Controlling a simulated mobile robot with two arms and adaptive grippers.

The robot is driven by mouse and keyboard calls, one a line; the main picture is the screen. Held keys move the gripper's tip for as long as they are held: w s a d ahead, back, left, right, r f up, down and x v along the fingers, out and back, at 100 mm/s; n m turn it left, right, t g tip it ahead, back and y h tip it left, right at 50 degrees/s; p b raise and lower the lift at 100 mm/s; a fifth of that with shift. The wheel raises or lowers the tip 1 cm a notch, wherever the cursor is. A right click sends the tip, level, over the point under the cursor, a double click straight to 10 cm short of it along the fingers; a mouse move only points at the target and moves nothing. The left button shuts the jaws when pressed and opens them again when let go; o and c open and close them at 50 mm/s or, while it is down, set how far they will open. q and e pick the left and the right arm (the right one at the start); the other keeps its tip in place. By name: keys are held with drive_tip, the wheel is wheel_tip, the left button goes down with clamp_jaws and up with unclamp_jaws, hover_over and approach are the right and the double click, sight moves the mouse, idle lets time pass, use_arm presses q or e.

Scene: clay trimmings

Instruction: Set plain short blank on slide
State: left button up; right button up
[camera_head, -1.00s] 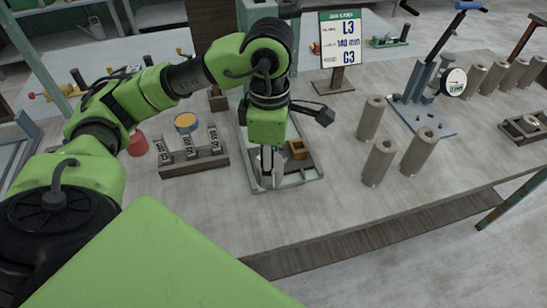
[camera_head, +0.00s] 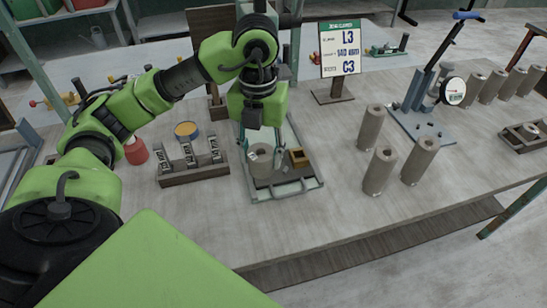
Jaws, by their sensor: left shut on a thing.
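A short grey-brown cylindrical blank (camera_head: 260,163) with a hole in its top is upright over the left part of the slide (camera_head: 311,185), a grey metal frame with a dark bed. My left gripper (camera_head: 261,145) points down at the blank and is shut on it, with its fingers at the blank's far side, partly hidden. I cannot tell whether the blank's base touches the bed. A small yellow-brown block (camera_head: 299,158) sits on the slide, right of the blank. My right gripper is out of view.
Several tall cylinders (camera_head: 379,171) stand to the right. A sign (camera_head: 341,50) reading L3 stands behind. A wooden rack (camera_head: 194,174) of marked pieces, a yellow-topped tin (camera_head: 187,131) and a red pot (camera_head: 136,152) are left. A blue-handled press (camera_head: 424,83) stands back right. The table front is clear.

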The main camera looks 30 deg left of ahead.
use_arm(q)
drive_tip(key=w+a+f+p, duration=0.1)
drive_tip(key=w+f, duration=0.1)
drive_tip(key=w, duration=0.1)
drive_tip(key=w+a+f+p, duration=0.1)
drive_tip(key=w+f, duration=0.2)
drive_tip(key=w+a+f+p, duration=0.1)
drive_tip(key=w+f, duration=0.2)
drive_tip(key=w, duration=0.1)
drive_tip(key=shift+a, duration=0.3)
drive_tip(key=shift+w+a+f, duration=0.1)
drive_tip(key=shift+w+f, duration=0.1)
drive_tip(key=shift+f, duration=0.05)
wheel_tip(320, 180, down, 3)
drive_tip(key=shift+r+p, duration=0.1)
drive_tip(key=shift+p, duration=0.95)
drive_tip(key=shift+f, duration=0.2)
drive_tip(key=shift+f, duration=0.1)
drive_tip(key=o, duration=1)
